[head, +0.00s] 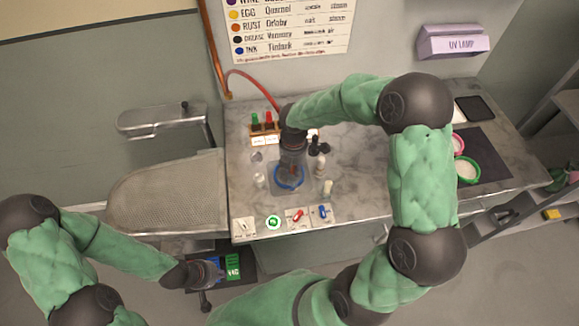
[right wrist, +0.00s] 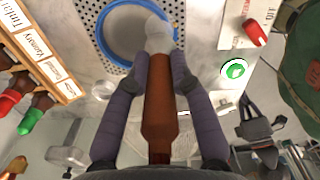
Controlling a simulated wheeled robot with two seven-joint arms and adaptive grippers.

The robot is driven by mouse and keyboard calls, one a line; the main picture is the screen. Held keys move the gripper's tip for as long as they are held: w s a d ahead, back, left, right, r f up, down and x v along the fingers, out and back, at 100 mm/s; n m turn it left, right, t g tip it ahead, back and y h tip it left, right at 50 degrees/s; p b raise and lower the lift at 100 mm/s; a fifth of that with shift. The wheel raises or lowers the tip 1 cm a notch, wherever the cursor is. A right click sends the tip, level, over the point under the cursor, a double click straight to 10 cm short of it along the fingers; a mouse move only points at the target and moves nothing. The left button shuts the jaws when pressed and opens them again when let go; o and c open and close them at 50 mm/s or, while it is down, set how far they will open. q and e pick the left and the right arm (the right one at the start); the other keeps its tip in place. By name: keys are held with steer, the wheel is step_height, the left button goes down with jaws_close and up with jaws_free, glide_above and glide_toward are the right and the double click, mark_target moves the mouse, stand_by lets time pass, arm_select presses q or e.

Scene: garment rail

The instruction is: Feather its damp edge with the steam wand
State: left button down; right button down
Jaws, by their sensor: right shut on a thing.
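My right gripper (head: 291,160) reaches down over the marble table. In the right wrist view it (right wrist: 160,62) is shut on a brown-handled tool (right wrist: 160,110) with a soft white tip (right wrist: 158,32). I cannot tell whether this tool is the steam wand; no hose shows on it. The tip overlaps the edge of a blue hoop (right wrist: 100,42) framing pale cloth (right wrist: 132,30) on a perforated plate (right wrist: 90,15). Contact is unclear. The hoop (head: 290,187) is partly hidden in the head view. No damp edge can be made out. My left gripper (head: 210,273) is beside a green box (head: 232,266); its jaws are unclear.
A red hose (head: 255,80) runs from a copper pipe to the table's back. A padded board (head: 170,195) lies left. Green-rimmed (head: 467,170) and pink-rimmed dishes (head: 458,145) stand right.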

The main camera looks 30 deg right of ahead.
steer(key=shift+s+d, duration=0.1)
steer(key=shift+d, duration=0.2)
steer(key=shift+d, duration=0.1)
steer(key=shift+w+d+p, duration=0.2)
steer(key=shift+w+d, duration=0.05)
steer(key=shift+d, duration=0.3)
steer(key=shift+w+d+p, duration=0.15)
steer(key=shift+w+d, duration=0.05)
steer(key=shift+d, duration=0.35)
steer(key=shift+w, duration=0.1)
steer(key=shift+w+d, duration=0.7)
steer(key=shift+w, duration=0.25)
steer(key=shift+r+p, duration=0.1)
steer(key=shift+p, duration=0.25)
step_height(320, 180, up, 7)
steer(key=p, duration=0.5)
steer(key=shift+p, duration=0.3)
